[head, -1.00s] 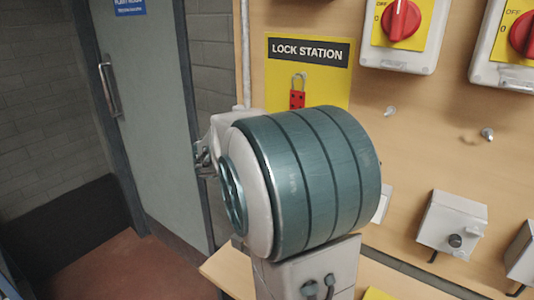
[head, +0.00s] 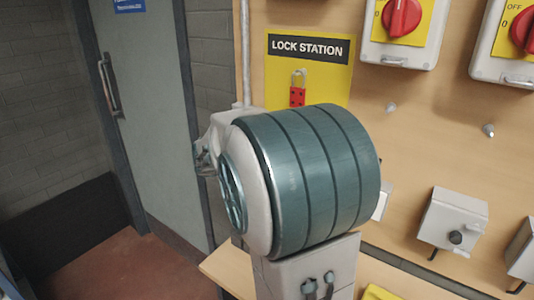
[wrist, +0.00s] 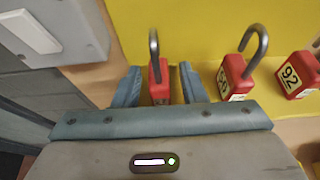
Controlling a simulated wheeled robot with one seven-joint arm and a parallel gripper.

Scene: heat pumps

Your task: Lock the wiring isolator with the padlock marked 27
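In the wrist view a red padlock (wrist: 159,80) with a dark raised shackle stands between the two fingers of my gripper (wrist: 160,86). The fingers are open, with a gap on each side of it. Its label is mostly hidden, so I cannot read its number. To its right is a second red padlock (wrist: 234,78) whose number is unclear, then one marked 92 (wrist: 298,74). In the head view two isolators with red knobs, one in the middle (head: 399,52) and one at the right edge (head: 504,72), hang on the board. Neither shows a readable name.
A yellow lock station panel (head: 308,68) with a red hasp (head: 297,96) hangs on the board. Grey boxes, one of them here (head: 452,225), sit lower down. My arm covers the middle of the head view. A door (head: 140,120) stands to the left.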

